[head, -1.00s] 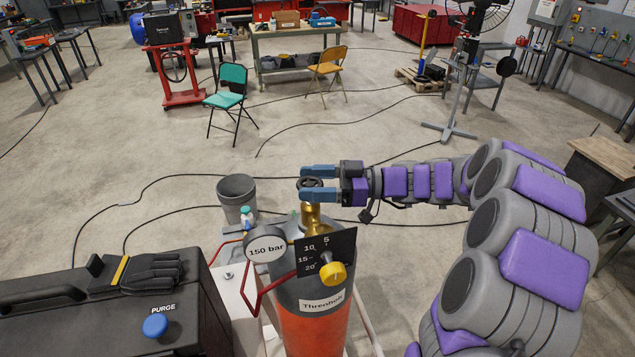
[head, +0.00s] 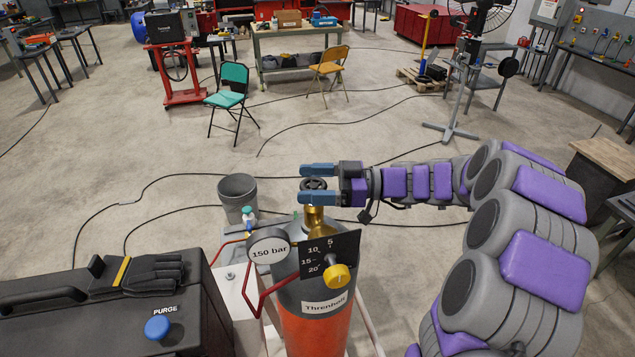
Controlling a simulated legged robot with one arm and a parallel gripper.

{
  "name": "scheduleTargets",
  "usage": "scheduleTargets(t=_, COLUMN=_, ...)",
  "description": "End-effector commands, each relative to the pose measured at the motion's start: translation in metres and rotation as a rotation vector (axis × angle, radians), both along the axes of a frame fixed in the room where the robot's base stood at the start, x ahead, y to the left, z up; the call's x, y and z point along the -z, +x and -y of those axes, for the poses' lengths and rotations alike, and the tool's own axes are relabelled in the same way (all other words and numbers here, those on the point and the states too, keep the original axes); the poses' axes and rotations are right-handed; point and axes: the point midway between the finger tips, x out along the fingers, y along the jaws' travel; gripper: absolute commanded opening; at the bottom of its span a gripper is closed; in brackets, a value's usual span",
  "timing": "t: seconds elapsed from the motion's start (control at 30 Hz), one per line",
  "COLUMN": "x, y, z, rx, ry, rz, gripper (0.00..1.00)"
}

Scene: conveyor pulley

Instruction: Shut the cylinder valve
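The gas cylinder (head: 316,328), orange below and grey above, stands upright at the bottom centre. Its brass valve (head: 315,217) carries a dark handwheel (head: 314,184) on top. My gripper (head: 318,184) reaches in from the right with its two blue fingers apart, one on the far side and one on the near side of the handwheel. The fingers partly cover the wheel's rim; I cannot tell whether they touch it. A round gauge marked 150 bar (head: 269,251) and a black dial plate with a yellow knob (head: 337,276) sit in front of the valve.
A grey bucket (head: 238,193) stands behind the cylinder. Cables cross the otherwise open floor. A green chair (head: 229,97) stands farther back.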

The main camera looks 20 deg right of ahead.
Motion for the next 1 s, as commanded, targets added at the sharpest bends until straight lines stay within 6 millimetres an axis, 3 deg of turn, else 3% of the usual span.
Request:
scheduleTargets(t=0.33, x=0.001, y=-0.002, z=0.010, rx=0.001, ry=0.004, rz=0.000, gripper=0.84)
scheduleTargets(t=0.47, x=0.001, y=-0.005, z=0.022, rx=0.000, ry=0.005, rz=0.000, gripper=0.84)
scheduleTargets(t=1.0, x=0.002, y=-0.035, z=0.132, rx=0.002, ry=-0.001, rz=0.002, gripper=0.84)
